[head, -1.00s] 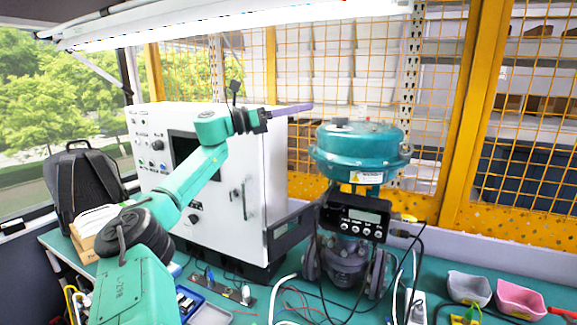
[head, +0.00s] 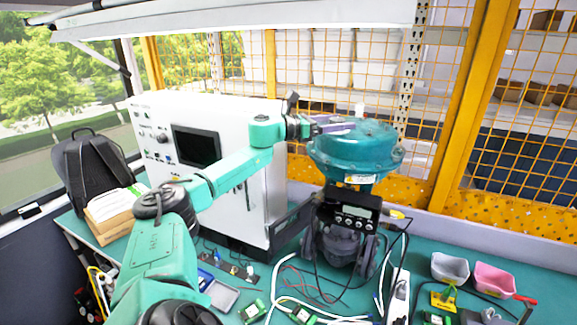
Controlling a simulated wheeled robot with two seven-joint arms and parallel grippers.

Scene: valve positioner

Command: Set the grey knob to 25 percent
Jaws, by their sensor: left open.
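The valve positioner (head: 347,210) is a black box with a small display (head: 357,211) and a row of several small round controls below it. It is mounted under the teal domed actuator (head: 360,150). The controls are too small to tell which is the grey knob or how it is set. My left gripper (head: 340,126) has purplish fingers and is at the actuator's top left in the picture, above the positioner. It is open, with nothing seen between its fingers. I cannot tell whether it touches the dome. My right gripper is not in view.
A white control cabinet (head: 262,180) stands left of the valve. Cables and a white power strip (head: 398,298) lie on the green bench. A grey bin (head: 450,268) and a pink bin (head: 494,279) stand at the right. A yellow mesh fence is behind.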

